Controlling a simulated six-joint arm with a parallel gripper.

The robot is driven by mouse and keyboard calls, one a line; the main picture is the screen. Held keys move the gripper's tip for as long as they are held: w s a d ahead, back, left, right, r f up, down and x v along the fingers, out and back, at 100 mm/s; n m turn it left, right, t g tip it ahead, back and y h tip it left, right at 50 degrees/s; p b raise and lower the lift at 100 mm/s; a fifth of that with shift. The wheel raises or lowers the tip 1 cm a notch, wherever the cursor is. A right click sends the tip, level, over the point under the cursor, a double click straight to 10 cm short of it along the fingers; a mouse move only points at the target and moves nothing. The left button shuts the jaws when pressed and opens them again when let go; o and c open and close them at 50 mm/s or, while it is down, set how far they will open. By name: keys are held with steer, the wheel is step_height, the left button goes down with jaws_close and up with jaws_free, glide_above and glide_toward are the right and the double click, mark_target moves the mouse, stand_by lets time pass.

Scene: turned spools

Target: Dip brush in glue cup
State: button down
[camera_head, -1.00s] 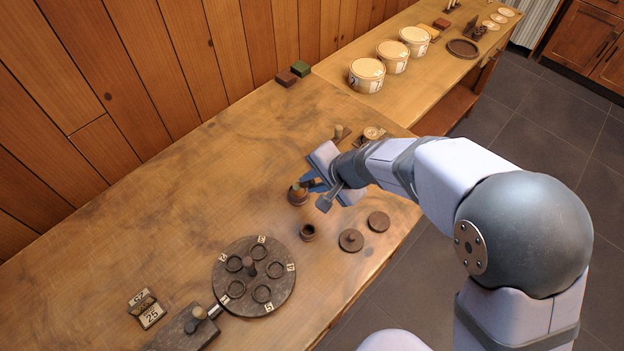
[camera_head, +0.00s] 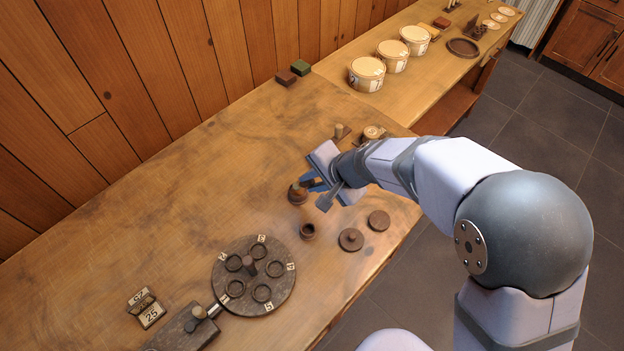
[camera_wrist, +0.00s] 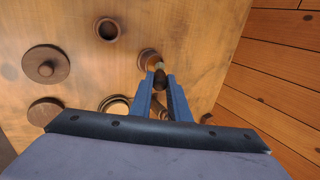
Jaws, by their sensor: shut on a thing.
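My gripper (camera_head: 312,185) is shut on the brush (camera_wrist: 160,76), whose dark part shows between the blue fingers in the wrist view. The small round brown cup (camera_head: 297,196), which I take for the glue cup, is right at the fingertips. It also shows in the wrist view (camera_wrist: 146,57), just beyond the fingers. The brush is at the cup's mouth; its tip is hidden, and I cannot tell how deep it reaches.
An open dark cup (camera_head: 308,232), a knobbed disc (camera_head: 350,240) and a flat disc (camera_head: 378,222) stand nearby. A numbered round turntable (camera_head: 280,253) is at the lower left. Three white tubs (camera_head: 393,62) stand farther back. The table's left middle is clear.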

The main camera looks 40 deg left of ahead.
steer(key=shift+f+b, duration=0.6)
stand_by(1.1)
steer(key=shift+r+p, duration=2.95)
steer(key=shift+r, duration=0.6)
steer(key=shift+w, duration=0.1)
